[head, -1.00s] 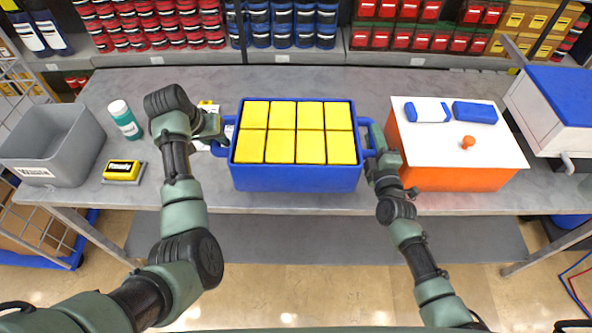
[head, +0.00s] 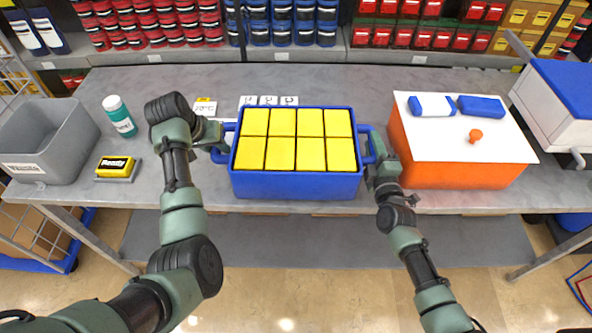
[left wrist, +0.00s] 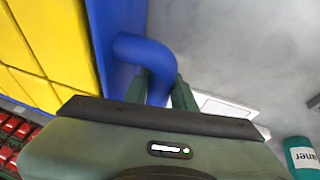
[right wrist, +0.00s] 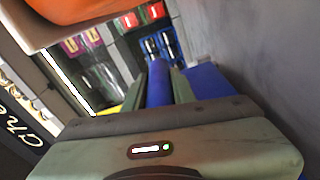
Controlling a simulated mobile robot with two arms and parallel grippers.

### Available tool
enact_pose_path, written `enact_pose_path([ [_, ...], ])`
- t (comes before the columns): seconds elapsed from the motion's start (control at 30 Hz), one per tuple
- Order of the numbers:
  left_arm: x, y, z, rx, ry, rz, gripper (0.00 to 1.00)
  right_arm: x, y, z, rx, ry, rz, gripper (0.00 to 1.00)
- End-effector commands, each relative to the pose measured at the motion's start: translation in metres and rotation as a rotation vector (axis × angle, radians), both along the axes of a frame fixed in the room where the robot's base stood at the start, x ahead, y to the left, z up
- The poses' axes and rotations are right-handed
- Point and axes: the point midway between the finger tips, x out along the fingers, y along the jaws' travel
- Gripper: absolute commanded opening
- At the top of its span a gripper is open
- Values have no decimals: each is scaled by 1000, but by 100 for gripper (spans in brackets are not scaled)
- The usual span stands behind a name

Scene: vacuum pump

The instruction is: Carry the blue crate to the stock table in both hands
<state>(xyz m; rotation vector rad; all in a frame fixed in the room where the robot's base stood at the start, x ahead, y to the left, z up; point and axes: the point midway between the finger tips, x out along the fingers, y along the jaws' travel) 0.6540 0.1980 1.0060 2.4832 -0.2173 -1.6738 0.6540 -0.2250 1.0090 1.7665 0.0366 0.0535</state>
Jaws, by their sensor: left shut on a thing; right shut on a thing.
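The blue crate (head: 296,186) is in the middle of the head view at the front edge of the grey table, filled with several yellow blocks (head: 296,138). My left gripper (head: 222,146) is shut on its left handle; the left wrist view shows the fingers (left wrist: 155,90) around the blue handle (left wrist: 150,58). My right gripper (head: 374,160) is shut on its right handle; the right wrist view shows the blue handle (right wrist: 158,85) between the fingers (right wrist: 160,88). The crate looks level. Whether its base touches the table cannot be told.
On the grey table (head: 330,85) stand a grey bin (head: 45,145), a green-blue bottle (head: 120,118), a yellow-black box (head: 115,167) and an orange box with a white top (head: 455,165), close to my right gripper. Small cards (head: 268,101) lie behind the crate. Stocked shelves line the back.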

Motion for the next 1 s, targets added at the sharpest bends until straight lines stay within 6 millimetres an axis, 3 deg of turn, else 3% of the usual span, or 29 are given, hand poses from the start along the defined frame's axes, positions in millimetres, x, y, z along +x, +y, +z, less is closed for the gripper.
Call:
enact_pose_path([
  [0.07, 3, 0, -1, -1, -12, 0, 0, 2, -1, 2, 1, -18, -3, 0],
  [0.1, 0, 0, -7, 0, 0, 0, 28, 0, 0, -7, 0, -1, 0, 28],
  [0.17, 0, 0, -5, 0, 0, 0, 45, 0, 0, -4, 0, -2, 0, 45],
  [0.2, 0, 0, -5, 0, 0, 0, 47, 0, 0, -4, 0, -2, 0, 47],
  [0.87, 0, 0, -5, 0, 0, 0, 47, 1, 0, -2, 0, -6, -1, 47],
  [1.0, 0, 0, -4, -1, 0, 0, 84, 1, 0, -2, 0, -7, -1, 47],
])
